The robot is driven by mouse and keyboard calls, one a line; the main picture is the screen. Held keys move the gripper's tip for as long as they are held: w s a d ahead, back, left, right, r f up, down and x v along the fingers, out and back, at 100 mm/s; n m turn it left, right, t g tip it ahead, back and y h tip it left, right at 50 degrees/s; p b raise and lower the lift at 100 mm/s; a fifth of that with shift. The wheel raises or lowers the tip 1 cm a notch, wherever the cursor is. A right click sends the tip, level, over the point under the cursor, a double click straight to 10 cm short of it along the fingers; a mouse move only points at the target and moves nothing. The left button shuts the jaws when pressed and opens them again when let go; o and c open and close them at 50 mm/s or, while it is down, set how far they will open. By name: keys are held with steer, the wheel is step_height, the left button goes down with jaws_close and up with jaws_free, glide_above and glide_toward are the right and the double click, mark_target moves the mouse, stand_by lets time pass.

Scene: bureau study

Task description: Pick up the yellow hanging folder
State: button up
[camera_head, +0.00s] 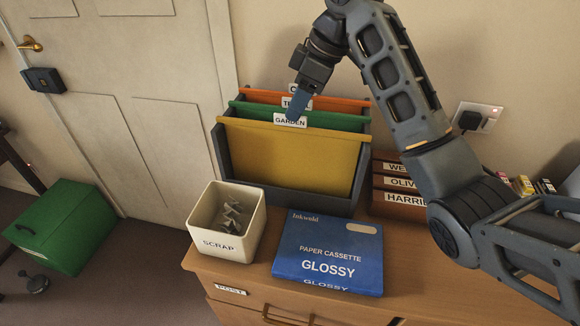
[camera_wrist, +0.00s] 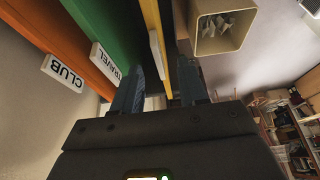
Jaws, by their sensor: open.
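The yellow hanging folder (camera_head: 290,157) hangs at the front of a grey file box (camera_head: 225,165), its white tab reading GARDEN. In the wrist view the yellow folder (camera_wrist: 171,45) is seen nearly edge-on, its white tab beside it. My gripper (camera_head: 292,115) is open, pointing down at the folder's top edge by the tab. In the wrist view the folder's edge runs between the two fingers of my gripper (camera_wrist: 166,72), one on each side. I cannot tell whether either finger touches it.
A green folder (camera_head: 300,113) and an orange folder (camera_head: 320,102) hang close behind. In front stand a cream SCRAP bin (camera_head: 226,236) and a blue paper cassette box (camera_head: 330,252). Brown labelled boxes (camera_head: 397,187) stand at the right, with a wall socket (camera_head: 478,117) above.

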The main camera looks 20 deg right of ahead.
mark_target(289, 126)
steer(key=x, duration=0.7)
steer(key=shift+s+d+f+p, duration=0.1)
steer(key=shift+d+f+p, duration=0.15)
steer(key=shift+p, duration=0.15)
steer(key=shift+c, duration=0.2)
jaws_close()
